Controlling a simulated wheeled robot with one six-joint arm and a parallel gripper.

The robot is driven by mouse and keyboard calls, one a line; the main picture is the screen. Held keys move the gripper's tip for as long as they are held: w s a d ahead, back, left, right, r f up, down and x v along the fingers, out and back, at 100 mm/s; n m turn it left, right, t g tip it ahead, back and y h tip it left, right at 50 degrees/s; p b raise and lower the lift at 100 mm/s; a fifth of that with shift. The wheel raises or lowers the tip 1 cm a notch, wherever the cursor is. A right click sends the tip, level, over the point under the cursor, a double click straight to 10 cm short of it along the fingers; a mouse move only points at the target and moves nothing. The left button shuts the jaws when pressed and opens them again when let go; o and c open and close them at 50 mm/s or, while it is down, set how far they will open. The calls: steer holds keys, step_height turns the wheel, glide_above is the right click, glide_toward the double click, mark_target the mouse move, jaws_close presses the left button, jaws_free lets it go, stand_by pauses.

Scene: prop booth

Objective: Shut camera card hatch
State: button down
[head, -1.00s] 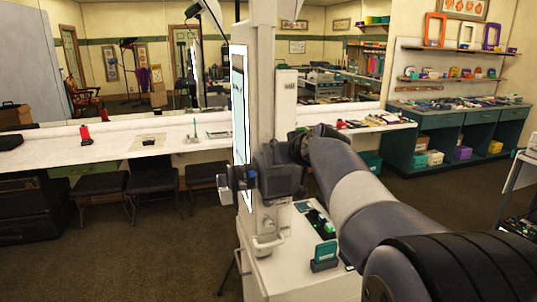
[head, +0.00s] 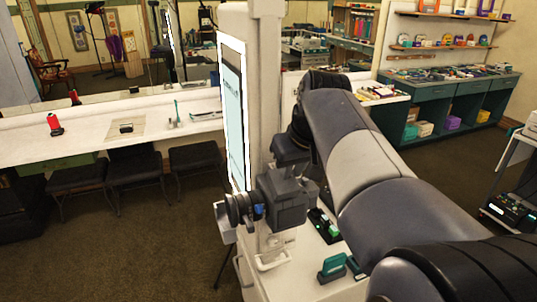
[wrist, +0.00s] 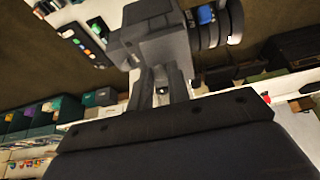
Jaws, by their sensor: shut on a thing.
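The dark grey camera (head: 289,203) is in front of the white stand in the head view, with its round lens (head: 238,209) facing left. In the wrist view the camera (wrist: 155,43) is just beyond my fingers, with its ringed lens (wrist: 213,27) at the right. My gripper (wrist: 162,88) is shut on the camera; in the head view my gripper (head: 290,150) comes down to it from above. I cannot make out the card hatch or tell whether it is open.
The white stand (head: 262,110) carries a lit screen (head: 234,115) close behind the camera. A green item (head: 332,267) and a dark tray (head: 323,224) are on its lower top. A white counter (head: 90,135) with stools is at the left. Open floor (head: 150,240) lies at lower left.

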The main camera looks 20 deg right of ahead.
steer(key=w+g, duration=0.2)
steer(key=g, duration=0.1)
steer(key=shift+w+f, duration=0.2)
steer(key=shift+f, duration=0.15)
steer(key=shift+w+f+g, duration=0.3)
steer(key=shift+w+g, duration=0.35)
steer(key=shift+g, duration=0.65)
steer(key=c, duration=1.3)
jaws_free()
steer(key=shift+c, duration=0.2)
steer(key=shift+r, duration=0.15)
